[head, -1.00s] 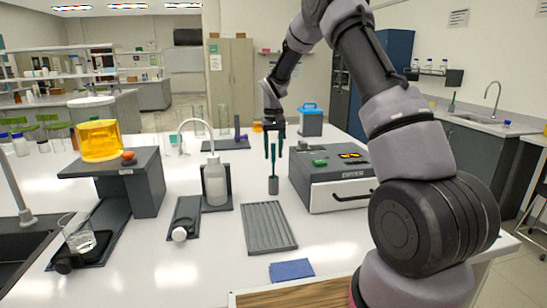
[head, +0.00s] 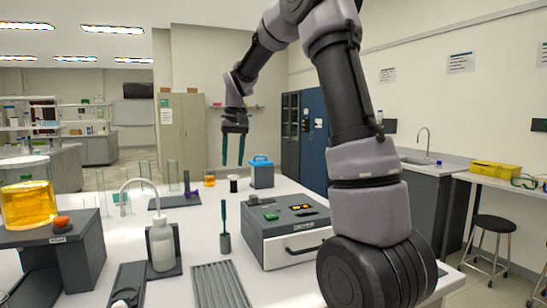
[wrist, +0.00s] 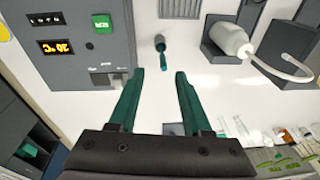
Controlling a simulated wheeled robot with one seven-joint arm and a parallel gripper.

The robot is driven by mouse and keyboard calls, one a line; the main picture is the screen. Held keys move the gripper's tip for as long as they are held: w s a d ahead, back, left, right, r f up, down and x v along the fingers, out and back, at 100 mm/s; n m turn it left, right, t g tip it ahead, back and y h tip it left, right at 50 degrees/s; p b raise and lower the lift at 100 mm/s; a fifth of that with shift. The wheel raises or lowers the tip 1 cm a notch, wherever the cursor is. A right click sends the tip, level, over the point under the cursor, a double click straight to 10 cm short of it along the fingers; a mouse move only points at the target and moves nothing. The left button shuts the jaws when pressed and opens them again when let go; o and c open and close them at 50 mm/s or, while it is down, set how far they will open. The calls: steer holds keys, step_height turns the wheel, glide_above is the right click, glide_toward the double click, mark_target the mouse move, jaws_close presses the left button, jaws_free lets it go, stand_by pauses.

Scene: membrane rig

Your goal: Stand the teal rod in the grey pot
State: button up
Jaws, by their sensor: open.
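The teal rod (head: 224,214) stands nearly upright in the small grey pot (head: 224,243) on the white bench, its upper part above the rim. My gripper (head: 233,163) is open and empty, with its two dark teal fingers pointing down, higher than the rod and apart from it. In the wrist view, the rod (wrist: 165,62) and pot (wrist: 159,41) show beyond the gap between the fingertips (wrist: 160,73). The rod's lower end is hidden inside the pot.
A grey box with a lit display (head: 290,232) stands right of the pot. A wash bottle (head: 161,246) is to its left, a ribbed grey tray (head: 219,287) in front. A blue-lidded container (head: 262,172) and a black cup (head: 233,184) are behind.

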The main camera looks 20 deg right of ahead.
steer(key=s+d+r+m+t, duration=0.1)
steer(key=s+r, duration=0.3)
steer(key=s, duration=0.3)
steer(key=s+d+r+t, duration=0.2)
steer(key=s+r, duration=0.1)
steer(key=s, duration=0.5)
steer(key=s+f+m+t+y, duration=0.1)
steer(key=s+m+t, duration=0.1)
steer(key=s, duration=1.2)
steer(key=shift+d+f+t, duration=0.25)
steer(key=shift+d+t, duration=0.05)
steer(key=shift+d, duration=0.05)
